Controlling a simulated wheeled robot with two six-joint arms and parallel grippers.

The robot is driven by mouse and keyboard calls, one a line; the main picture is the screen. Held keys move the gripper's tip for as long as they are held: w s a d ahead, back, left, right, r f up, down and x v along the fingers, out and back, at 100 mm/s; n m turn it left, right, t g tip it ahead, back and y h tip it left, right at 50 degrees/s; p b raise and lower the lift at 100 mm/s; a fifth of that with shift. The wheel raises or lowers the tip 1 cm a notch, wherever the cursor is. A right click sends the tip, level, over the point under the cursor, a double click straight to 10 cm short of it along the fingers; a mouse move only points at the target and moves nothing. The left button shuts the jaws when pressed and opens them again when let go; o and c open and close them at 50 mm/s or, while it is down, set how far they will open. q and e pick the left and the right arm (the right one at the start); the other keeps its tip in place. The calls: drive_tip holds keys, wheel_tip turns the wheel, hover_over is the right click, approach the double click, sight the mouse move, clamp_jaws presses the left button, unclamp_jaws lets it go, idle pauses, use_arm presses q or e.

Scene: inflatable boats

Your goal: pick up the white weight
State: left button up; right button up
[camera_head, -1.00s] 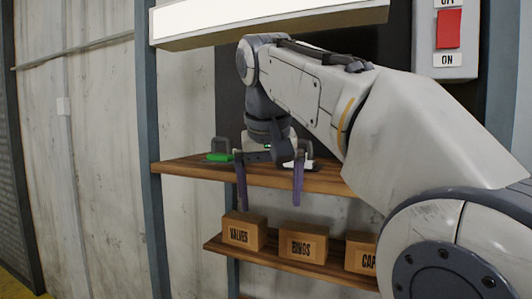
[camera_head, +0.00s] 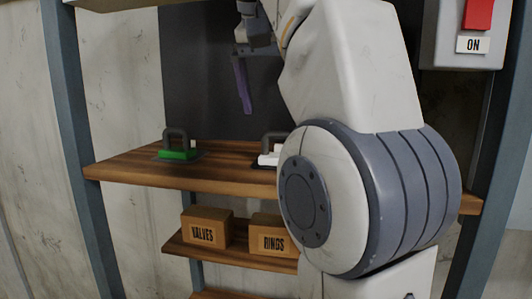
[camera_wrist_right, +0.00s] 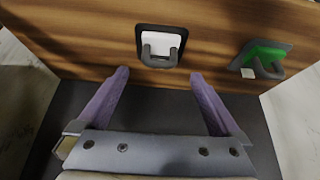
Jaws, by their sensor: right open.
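The white weight (camera_head: 268,159) sits on the upper wooden shelf, with a dark handle standing over it. In the head view my right arm hides its right side. In the right wrist view the white weight (camera_wrist_right: 160,44) shows whole on a dark base, ahead of and between the fingertips. My right gripper (camera_wrist_right: 158,75) is open and empty, its two purple fingers wide apart. In the head view one finger of the right gripper (camera_head: 243,86) shows, above the shelf against the dark back panel. My left gripper is in neither view.
A green weight (camera_head: 178,154) with a dark handle stands left of the white one; it also shows in the wrist view (camera_wrist_right: 265,57). Boxes marked VALVES (camera_head: 206,230) and RINGS (camera_head: 268,236) sit on the lower shelf. A switch box (camera_head: 463,45) hangs at upper right. Blue-grey posts flank the shelves.

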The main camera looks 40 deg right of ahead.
drive_tip(key=b+x, duration=0.1)
drive_tip(key=x, duration=0.4)
drive_tip(key=shift+d+b, duration=0.15)
drive_tip(key=shift+b, duration=0.25)
drive_tip(key=shift+x, duration=2.65)
clamp_jaws()
drive_tip(key=shift+r, duration=0.15)
